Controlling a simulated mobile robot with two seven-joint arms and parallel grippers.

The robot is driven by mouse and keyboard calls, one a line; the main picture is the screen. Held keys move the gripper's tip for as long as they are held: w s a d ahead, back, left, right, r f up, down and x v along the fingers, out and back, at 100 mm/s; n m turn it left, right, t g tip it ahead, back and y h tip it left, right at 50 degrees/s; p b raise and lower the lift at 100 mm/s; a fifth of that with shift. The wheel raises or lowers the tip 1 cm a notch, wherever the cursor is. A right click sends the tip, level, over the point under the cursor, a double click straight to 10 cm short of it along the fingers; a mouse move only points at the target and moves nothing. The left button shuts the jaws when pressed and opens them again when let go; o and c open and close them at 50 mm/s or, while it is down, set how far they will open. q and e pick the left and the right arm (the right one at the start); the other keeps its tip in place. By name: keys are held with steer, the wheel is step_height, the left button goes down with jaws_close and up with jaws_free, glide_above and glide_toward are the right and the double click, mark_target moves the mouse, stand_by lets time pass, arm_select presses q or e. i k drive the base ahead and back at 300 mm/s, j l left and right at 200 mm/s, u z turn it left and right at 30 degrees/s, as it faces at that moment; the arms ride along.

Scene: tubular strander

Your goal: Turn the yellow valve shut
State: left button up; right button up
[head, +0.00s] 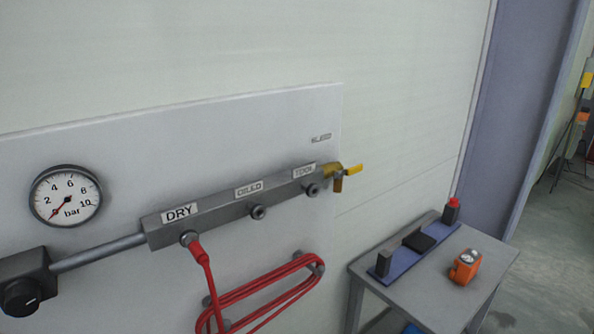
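The yellow valve (343,171) sits at the right end of a grey manifold bar (230,206) on a wall panel. Its yellow lever points to the right, roughly in line with the bar, and a short brass outlet hangs below it. The view is small, so the valve's finer details are hard to tell. Neither of my grippers shows in the head view.
A pressure gauge (66,196) and a black knob (22,296) are at the left. A red coiled hose (265,290) hangs below the bar. A grey table (425,283) at the lower right holds a blue strip with dark items and an orange device (465,267).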

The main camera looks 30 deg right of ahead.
mark_target(351, 171)
steer(key=z, duration=1.35)
